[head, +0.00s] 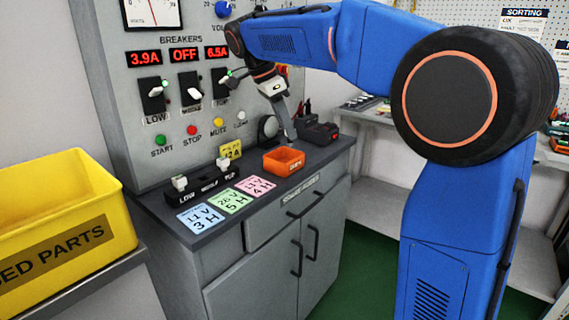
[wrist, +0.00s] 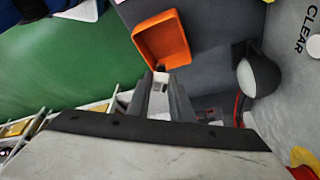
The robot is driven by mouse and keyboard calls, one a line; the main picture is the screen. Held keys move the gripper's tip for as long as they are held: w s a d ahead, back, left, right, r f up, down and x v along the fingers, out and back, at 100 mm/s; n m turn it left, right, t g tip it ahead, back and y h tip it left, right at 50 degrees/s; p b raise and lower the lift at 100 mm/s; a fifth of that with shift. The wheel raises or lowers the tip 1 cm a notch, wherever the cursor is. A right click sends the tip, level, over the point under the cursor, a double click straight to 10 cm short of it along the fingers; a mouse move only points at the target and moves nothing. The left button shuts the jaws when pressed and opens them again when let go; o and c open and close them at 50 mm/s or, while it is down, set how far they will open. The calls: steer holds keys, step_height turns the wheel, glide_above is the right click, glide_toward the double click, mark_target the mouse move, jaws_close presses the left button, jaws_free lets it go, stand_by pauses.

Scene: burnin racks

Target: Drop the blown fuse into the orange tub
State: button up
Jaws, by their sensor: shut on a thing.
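The orange tub (head: 283,163) stands on the grey bench top in front of the breaker panel. It looks empty in the wrist view (wrist: 160,40). My gripper (head: 290,137) points down just behind and above the tub. In the wrist view my gripper (wrist: 160,84) is shut on the blown fuse (wrist: 160,70), a small piece with a dark end showing between the fingertips. The fuse's end lies near the tub's rim in that view. The fuse is too small to make out in the head view.
A round dark lamp-like part (wrist: 254,77) and a dark box (head: 318,133) are near my gripper. Coloured cards (head: 230,201) and a slider block (head: 202,184) occupy the bench's left. A yellow parts bin (head: 60,230) is at far left.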

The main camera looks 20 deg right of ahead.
steer(key=shift+f, duration=2.4)
steer(key=o, duration=1)
steer(key=shift+c, duration=0.2)
steer(key=v, duration=1.7)
steer(key=shift+r, duration=0.3)
